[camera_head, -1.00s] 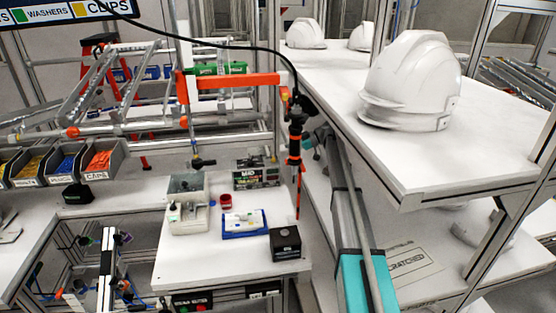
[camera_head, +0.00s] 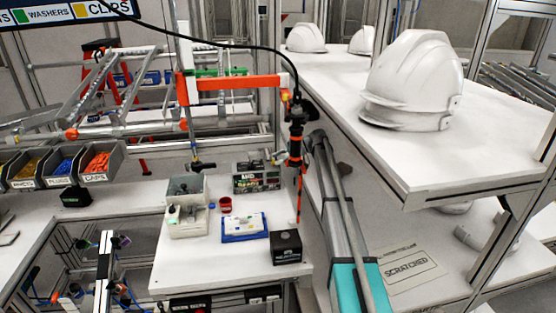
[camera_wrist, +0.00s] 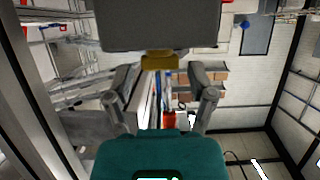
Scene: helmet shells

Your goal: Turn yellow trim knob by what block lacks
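In the wrist view my gripper (camera_wrist: 162,85) is open, with its two grey fingers apart and nothing held between them. A yellow knob-like part (camera_wrist: 160,61) sits just beyond the fingertips, under a large dark grey body (camera_wrist: 145,25); I cannot tell whether it is the trim knob. In the head view my arm rises beside the shelf towards a hanging black and orange tool (camera_head: 296,135). My fingers are not clear there. A dark box-shaped block (camera_head: 286,247) stands on the bench. A blue-edged white tray or gauge (camera_head: 244,227) lies beside it; its markings are too small to read.
A white helmet shell (camera_head: 412,85) stands on the upper shelf (camera_head: 470,165), close to my arm. A "SCRATCHED" label (camera_head: 410,270) is on the lower shelf. Part bins (camera_head: 98,163) stand left.

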